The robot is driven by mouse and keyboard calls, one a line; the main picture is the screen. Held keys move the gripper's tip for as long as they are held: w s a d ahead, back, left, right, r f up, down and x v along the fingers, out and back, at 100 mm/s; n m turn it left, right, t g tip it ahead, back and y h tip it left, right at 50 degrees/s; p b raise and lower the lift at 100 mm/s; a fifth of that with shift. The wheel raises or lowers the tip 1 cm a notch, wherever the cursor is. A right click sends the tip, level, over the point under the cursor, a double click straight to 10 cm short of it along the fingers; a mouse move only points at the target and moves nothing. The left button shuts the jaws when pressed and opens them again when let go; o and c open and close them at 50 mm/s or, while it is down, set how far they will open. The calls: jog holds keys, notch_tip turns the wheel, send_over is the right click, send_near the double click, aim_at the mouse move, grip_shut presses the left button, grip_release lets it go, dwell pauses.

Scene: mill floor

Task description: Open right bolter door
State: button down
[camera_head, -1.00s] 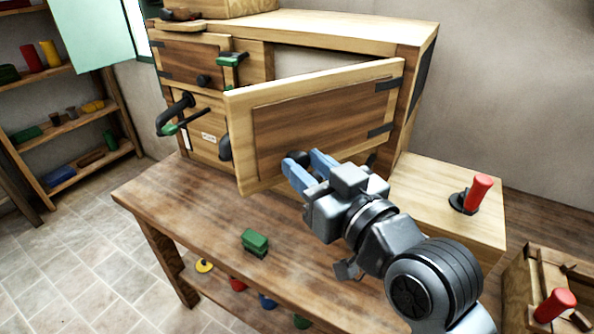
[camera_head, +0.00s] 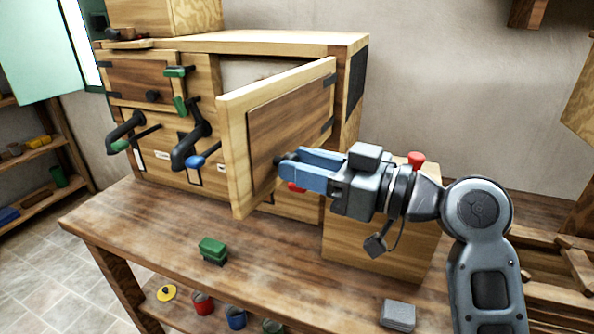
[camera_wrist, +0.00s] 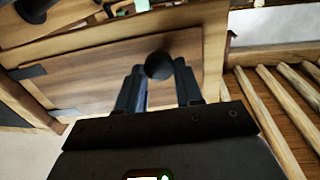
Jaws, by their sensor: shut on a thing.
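The right bolter door (camera_head: 290,125) is swung well open, hinged on its right edge to the wooden bolter cabinet (camera_head: 350,50). My gripper (camera_head: 285,163) is shut on the door's dark round knob (camera_head: 280,160). In the wrist view the black knob (camera_wrist: 159,65) sits between the tips of the two blue fingers, with the door panel (camera_wrist: 100,80) behind it. The left bolter door (camera_head: 145,82) is shut, with a green-handled latch (camera_head: 178,72) beside it. The opening behind the right door shows only in part above the door's top edge.
Black spouts (camera_head: 192,140) with green and blue handles stick out of the cabinet front. A green block (camera_head: 212,248) lies on the bench (camera_head: 130,225). A grey block (camera_head: 398,315) is at the bench's front right. Several coloured pots stand on the lower shelf.

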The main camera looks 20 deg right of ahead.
jog(key=shift+f, duration=0.1)
jog(key=c, duration=0.8)
grip_release()
jog(key=shift+o, duration=0.2)
jog(key=shift+d, duration=0.1)
jog(key=b+v, duration=0.1)
jog(key=v, duration=0.6)
jog(key=shift+s+d+b, duration=0.15)
jog(key=shift+s+b, duration=0.15)
